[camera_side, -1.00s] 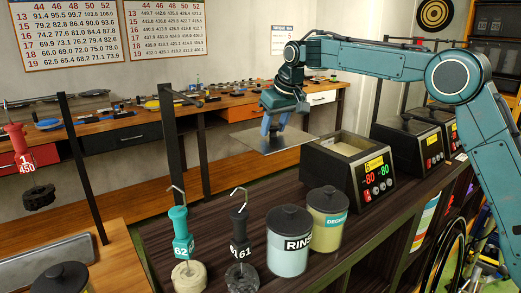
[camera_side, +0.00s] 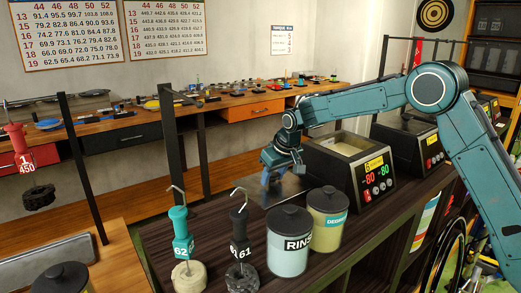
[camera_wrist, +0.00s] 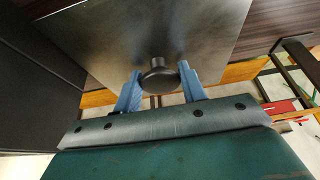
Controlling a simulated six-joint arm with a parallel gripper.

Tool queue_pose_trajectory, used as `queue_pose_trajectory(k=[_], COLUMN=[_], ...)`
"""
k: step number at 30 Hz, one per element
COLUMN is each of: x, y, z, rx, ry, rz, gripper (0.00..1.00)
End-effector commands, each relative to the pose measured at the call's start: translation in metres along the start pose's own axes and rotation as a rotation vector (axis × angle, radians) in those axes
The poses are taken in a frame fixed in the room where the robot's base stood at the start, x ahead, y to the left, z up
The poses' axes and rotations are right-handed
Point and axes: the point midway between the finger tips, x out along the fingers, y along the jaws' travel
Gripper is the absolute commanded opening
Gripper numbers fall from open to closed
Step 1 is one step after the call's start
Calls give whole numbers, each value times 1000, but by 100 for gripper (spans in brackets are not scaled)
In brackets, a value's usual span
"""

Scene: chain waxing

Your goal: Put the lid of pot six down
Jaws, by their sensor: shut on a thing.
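The lid of pot six is a square grey metal plate (camera_side: 291,188) with a dark round knob. In the wrist view the lid (camera_wrist: 110,42) fills the upper middle, and its knob (camera_wrist: 159,75) sits between the blue fingers. My gripper (camera_side: 271,180) is shut on the knob and holds the lid low over the dark bench, left of pot six. I cannot tell whether the lid touches the bench. Pot six (camera_side: 338,178) is a black and steel box with a "6" label and red and green "80" digits; its top is uncovered and shows pale contents (camera_side: 346,143).
The rinse jar (camera_side: 287,255) and a yellowish jar (camera_side: 327,232) stand in front of the lid. Hanging chains with tags 62 (camera_side: 182,240) and 61 (camera_side: 240,240) are at the front left. Another pot (camera_side: 412,145) stands behind pot six. Dark bench (camera_side: 215,205) is bare left of the lid.

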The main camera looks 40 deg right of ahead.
Motion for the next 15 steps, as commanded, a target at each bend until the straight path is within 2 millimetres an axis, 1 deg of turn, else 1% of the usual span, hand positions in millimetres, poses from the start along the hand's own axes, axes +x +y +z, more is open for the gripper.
queue_pose_trajectory(k=[8,11,15], x=[4,11,26], y=[0,0,0], z=[2,5,11], rx=[0,0,0], ry=[1,-1,-2], rz=[0,0,0], gripper=[14,14,14])
